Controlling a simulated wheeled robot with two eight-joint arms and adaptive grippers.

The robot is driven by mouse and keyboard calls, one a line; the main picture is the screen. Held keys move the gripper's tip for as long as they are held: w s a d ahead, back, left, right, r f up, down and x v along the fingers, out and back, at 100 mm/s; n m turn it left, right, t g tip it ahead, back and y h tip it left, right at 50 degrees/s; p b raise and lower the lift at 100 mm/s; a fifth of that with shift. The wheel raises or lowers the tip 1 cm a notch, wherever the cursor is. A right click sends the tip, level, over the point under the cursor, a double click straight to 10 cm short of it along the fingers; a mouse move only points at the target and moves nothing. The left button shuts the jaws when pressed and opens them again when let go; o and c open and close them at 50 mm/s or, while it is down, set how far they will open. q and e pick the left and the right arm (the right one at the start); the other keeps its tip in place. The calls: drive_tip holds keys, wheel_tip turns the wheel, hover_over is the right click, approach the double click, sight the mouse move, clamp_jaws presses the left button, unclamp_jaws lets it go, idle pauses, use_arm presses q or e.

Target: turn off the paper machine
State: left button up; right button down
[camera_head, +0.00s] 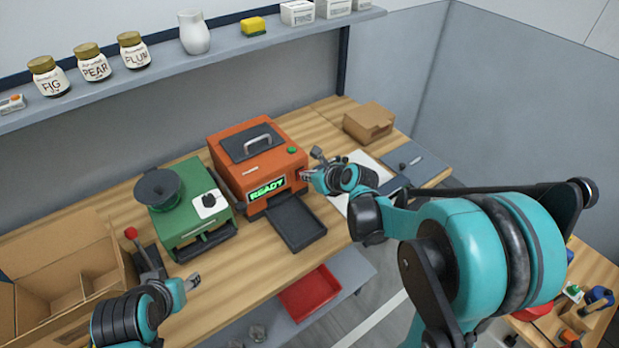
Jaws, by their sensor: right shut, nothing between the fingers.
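An orange machine (229,173) stands on the wooden bench with a dark lid and handle on top. Its green display (267,188) is lit and reads READY. A green button (292,150) sits on its top right corner, and a dark tray (296,221) sticks out at its front. A green machine (182,222) with a dark funnel and a white rocker-like part (209,203) stands to its left. My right gripper (307,176) is shut and empty, close to the orange machine's right front side; I cannot tell whether it touches. My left gripper (193,282) is low, in front of the green machine.
An open cardboard box (62,252) and a red-knobbed lever (131,233) are at left. A small brown box (369,121) and a white sheet stand behind my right arm. A red tray (309,293) lies on the lower shelf. Jars line the wall shelf (150,84).

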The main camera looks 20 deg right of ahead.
drive_tip(key=shift+w+a+r, duration=0.1)
drive_tip(key=shift+w+r, duration=0.05)
drive_tip(key=shift+w, duration=0.2)
drive_tip(key=shift+r, duration=0.1)
drive_tip(key=shift+r+p, duration=0.7)
drive_tip(key=shift+r, duration=0.05)
